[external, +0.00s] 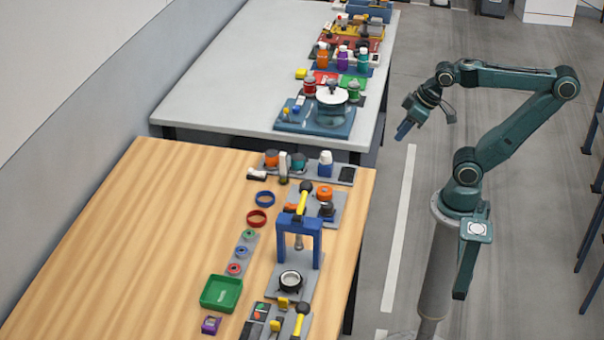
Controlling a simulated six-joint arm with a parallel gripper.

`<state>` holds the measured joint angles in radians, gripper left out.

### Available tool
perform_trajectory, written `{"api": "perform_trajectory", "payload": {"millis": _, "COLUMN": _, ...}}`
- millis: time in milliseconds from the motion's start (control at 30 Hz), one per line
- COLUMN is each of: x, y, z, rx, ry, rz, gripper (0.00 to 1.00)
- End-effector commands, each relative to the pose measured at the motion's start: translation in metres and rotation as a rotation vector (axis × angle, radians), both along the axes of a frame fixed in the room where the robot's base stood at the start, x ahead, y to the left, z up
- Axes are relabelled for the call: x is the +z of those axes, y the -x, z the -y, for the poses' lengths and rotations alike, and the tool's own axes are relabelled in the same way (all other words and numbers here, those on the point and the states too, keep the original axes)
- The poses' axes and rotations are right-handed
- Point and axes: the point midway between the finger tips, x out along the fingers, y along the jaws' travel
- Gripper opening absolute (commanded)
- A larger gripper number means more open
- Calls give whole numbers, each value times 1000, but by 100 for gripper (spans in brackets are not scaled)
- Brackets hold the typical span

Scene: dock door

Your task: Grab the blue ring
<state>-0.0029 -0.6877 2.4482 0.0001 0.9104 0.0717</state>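A blue ring (265,198) lies flat on the wooden table (150,230), near the table's back right part. A red ring (257,218) lies just in front of it, apart from it. My gripper (404,131) hangs in the air over the grey floor, right of both tables and well away from the blue ring. Its fingers are too small to tell whether they are open or shut. Nothing large shows in it.
A grey strip (250,262) holds small coloured rings, one of them blue. A green tray (221,293) and a purple part (211,325) lie in front. A blue-framed press (300,225) stands to the right. The table's left side is clear. A grey table (215,90) stands behind.

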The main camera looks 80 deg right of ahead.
Motion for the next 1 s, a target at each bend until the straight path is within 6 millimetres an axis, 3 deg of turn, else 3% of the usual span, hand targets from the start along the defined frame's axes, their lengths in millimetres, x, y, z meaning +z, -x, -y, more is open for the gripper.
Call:
{"api": "perform_trajectory", "payload": {"millis": 533, "x": 24, "y": -103, "z": -6, "rx": -386, "ry": -170, "rz": -136, "gripper": 29}}
{"api": "perform_trajectory", "payload": {"millis": 1000, "x": 4, "y": -205, "z": -14, "rx": -764, "ry": -278, "rz": -248, "gripper": 29}}
